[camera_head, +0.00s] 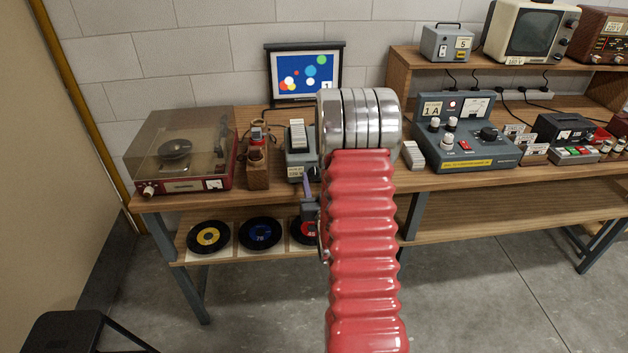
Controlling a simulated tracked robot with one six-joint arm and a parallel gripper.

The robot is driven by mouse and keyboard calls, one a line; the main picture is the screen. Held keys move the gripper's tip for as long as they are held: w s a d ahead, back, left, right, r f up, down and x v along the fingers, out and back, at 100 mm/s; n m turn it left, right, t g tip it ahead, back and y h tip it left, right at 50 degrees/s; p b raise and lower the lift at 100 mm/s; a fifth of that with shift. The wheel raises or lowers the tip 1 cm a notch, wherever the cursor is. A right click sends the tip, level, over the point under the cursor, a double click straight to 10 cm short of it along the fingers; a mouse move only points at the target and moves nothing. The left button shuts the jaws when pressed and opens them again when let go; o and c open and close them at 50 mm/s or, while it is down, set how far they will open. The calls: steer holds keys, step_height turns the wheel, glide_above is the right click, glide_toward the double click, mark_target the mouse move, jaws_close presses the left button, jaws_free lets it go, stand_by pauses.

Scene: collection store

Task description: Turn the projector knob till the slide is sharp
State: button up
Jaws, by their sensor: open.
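The slide projector (297,159) is a grey box with a row of pale slides on top, on the wooden bench left of my arm. Its dark knob (314,173) is small and low on its right side, partly hidden. My gripper (309,183) is open at the bench's front edge, close to the knob; I cannot tell whether it touches it. The small screen (303,73) behind shows coloured discs on blue. The discs look fairly distinct, but the picture is too small to judge fine sharpness. My red arm hides the projector's right side.
A record player (181,150) with a smoky lid stands left. A wooden holder (257,167) is close beside the projector. A grey control panel (466,150) stands right of my arm. Records (209,236) lie on the lower shelf.

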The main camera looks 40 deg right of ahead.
steer(key=shift+a, duration=0.1)
steer(key=c, duration=1)
steer(key=shift+c, duration=0.2)
steer(key=shift+m, duration=1.8)
steer(key=o, duration=1)
steer(key=shift+o, duration=0.2)
